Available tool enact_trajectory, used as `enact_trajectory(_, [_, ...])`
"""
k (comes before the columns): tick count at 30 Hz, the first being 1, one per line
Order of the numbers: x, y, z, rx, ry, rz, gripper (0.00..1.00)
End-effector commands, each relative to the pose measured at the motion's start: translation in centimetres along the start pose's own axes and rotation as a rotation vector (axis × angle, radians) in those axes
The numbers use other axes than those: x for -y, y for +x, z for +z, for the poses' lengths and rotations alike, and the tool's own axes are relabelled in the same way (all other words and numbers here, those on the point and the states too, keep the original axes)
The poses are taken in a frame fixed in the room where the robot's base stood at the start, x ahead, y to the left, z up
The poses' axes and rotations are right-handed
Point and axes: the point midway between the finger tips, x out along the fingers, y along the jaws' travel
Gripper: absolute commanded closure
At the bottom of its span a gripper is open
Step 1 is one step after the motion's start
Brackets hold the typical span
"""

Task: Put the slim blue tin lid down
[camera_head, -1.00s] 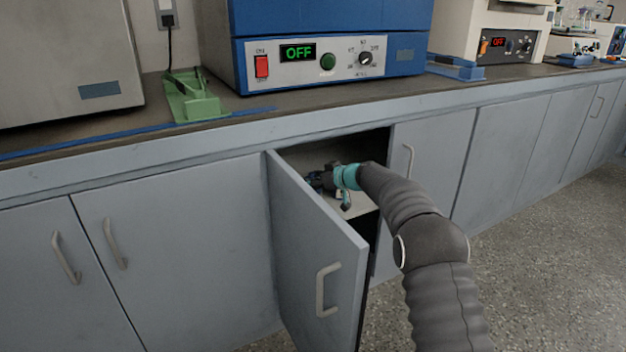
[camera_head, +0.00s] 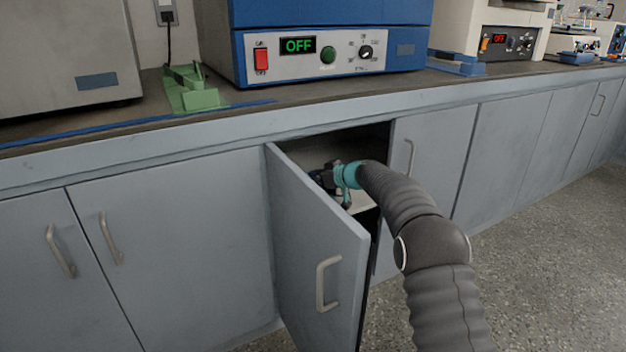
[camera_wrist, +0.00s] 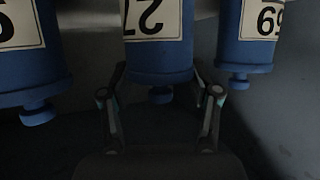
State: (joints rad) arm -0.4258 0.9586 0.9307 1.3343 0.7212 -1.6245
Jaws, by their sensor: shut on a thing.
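My gripper (camera_head: 324,180) reaches into the open cabinet under the bench. In the wrist view my gripper (camera_wrist: 160,72) has its two fingers on either side of the slim blue tin lid (camera_wrist: 160,78), shut on it. The lid has a small round knob. It lines up with the middle blue tin (camera_wrist: 158,54), which has a white label with a black number upside down in this view. I cannot tell whether the lid is fully seated on the tin. The head view hides the lid behind my gripper.
Similar labelled blue tins stand at left (camera_wrist: 28,70) and right (camera_wrist: 245,50) of the held one, close by. The open cabinet door (camera_head: 315,250) flanks my arm on the left. The pale shelf (camera_head: 362,202) is partly visible inside the dark cabinet.

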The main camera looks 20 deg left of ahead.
Motion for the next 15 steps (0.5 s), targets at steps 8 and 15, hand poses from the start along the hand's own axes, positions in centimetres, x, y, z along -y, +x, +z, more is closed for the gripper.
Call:
enact_trajectory(8, [0.00, 0.02, 0.04, 0.000, 0.000, 0.000, 0.13])
enact_trajectory(15, [0.00, -0.03, -0.06, 0.000, 0.000, 0.000, 0.13])
